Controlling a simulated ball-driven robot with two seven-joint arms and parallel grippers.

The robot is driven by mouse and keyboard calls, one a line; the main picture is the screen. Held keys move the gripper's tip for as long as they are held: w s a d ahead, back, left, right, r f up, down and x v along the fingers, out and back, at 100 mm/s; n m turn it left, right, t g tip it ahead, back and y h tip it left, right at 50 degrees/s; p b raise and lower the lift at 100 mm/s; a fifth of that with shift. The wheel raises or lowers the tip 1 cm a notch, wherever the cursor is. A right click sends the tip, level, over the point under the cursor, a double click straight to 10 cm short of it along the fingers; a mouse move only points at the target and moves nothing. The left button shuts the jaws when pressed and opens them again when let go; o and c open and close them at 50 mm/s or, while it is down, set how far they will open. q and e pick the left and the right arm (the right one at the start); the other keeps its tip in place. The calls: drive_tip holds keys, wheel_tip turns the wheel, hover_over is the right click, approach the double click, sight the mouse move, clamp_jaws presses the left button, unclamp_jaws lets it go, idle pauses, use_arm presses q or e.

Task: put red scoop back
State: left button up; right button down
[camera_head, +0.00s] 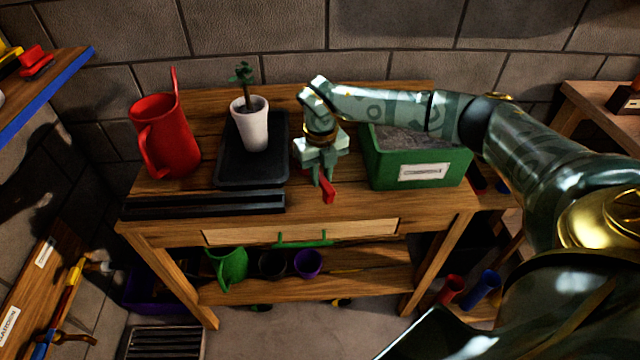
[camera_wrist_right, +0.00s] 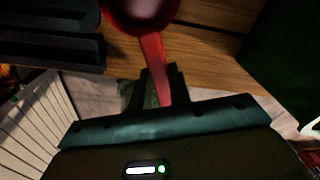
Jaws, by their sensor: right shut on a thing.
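The red scoop (camera_head: 329,190) is at my right gripper (camera_head: 322,180), over the front part of the wooden workbench (camera_head: 342,212). In the right wrist view, the scoop's handle (camera_wrist_right: 153,63) runs between the fingers of my right gripper (camera_wrist_right: 157,88), which is shut on it. The round red bowl of the scoop shows at the top edge of that view, partly cut off. I cannot tell whether the scoop touches the bench top. My left gripper is not in view.
A green labelled box (camera_head: 387,172) of grey material stands just right of the gripper. A potted plant (camera_head: 252,128) on a black tray (camera_head: 228,170), black bars (camera_head: 200,204) and a red jug (camera_head: 163,138) stand left. A drawer (camera_head: 240,236) is below.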

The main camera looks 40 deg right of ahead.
sight(321, 177)
wheel_tip(321, 177, down, 3)
drive_tip(key=shift+b, duration=0.4)
drive_tip(key=shift+a+r, duration=0.1)
drive_tip(key=shift+r, duration=0.05)
drive_tip(key=c, duration=1.3)
unclamp_jaws()
